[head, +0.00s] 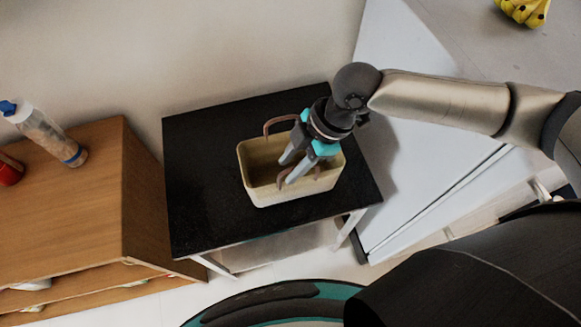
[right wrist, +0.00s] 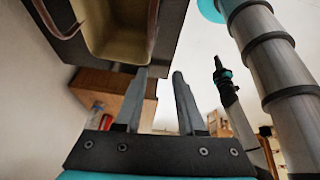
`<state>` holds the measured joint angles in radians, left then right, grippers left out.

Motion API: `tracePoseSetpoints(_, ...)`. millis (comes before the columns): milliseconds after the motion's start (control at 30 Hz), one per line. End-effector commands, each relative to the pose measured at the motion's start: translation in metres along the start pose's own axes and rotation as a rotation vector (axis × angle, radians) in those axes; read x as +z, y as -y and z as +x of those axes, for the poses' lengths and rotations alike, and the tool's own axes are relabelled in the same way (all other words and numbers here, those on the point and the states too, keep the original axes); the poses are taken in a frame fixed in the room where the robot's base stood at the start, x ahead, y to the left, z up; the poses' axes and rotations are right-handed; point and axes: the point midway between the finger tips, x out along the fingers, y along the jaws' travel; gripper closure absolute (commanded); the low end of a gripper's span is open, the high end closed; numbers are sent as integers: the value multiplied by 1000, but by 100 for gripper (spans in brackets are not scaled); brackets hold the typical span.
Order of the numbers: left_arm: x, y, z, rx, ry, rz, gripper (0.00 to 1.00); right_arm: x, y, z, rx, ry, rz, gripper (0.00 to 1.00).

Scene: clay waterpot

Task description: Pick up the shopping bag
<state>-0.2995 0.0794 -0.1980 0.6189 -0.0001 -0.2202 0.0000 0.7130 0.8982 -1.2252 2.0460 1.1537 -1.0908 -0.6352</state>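The shopping bag (head: 296,195) is a beige, open-topped, box-like bag with brown handles. It stands upright on the black table (head: 205,190) in the head view. My right gripper (head: 286,172) is over the bag's opening, fingers apart, near the front handle; contact cannot be told. In the right wrist view the bag (right wrist: 103,45) is at the top, beyond the fingertips. The gap between the right fingers (right wrist: 160,72) looks empty. A dark, teal-banded part of mine, seemingly the left gripper (right wrist: 220,74), shows small in the right wrist view; its fingers are unclear.
A wooden cabinet (head: 70,190) stands left of the table, with a blue-capped bottle (head: 45,132) and a red object (head: 8,172) on top. A white surface (head: 400,60) is to the right. Bananas (head: 525,10) lie at the top right. The table's left part is clear.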

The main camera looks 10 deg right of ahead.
Motion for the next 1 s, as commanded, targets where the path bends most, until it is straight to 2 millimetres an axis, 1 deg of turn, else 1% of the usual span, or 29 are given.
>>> tracePoseSetpoints(33,0,0,0,-1,-1,0,100,16,-8,-9,1,22,6,61)
tracePoseSetpoints(133,0,1,0,-1,-1,0,100,37,-15,-22,-7,37,23,61)
tracePoseSetpoints(233,-1,1,0,-1,-1,0,100,52,-20,-32,-7,43,43,61)
tracePoseSetpoints(367,-1,1,0,-1,-2,0,100,61,-24,-38,-5,44,58,61)
tracePoseSetpoints(467,-1,1,0,-1,-2,1,100,62,-24,-29,-7,43,62,61)
tracePoseSetpoints(567,-1,0,0,-1,-2,1,100,63,-23,-10,-9,43,61,61)
tracePoseSetpoints(700,-1,0,1,0,-2,2,100,64,-22,22,-9,44,62,61)
tracePoseSetpoints(800,-1,0,2,0,-2,2,100,65,-22,40,-8,44,61,61)
tracePoseSetpoints(900,-1,0,2,0,-2,3,100,66,-22,53,-7,44,61,61)
tracePoseSetpoints(1000,-1,0,2,0,-2,3,100,67,-22,59,-6,44,61,61)
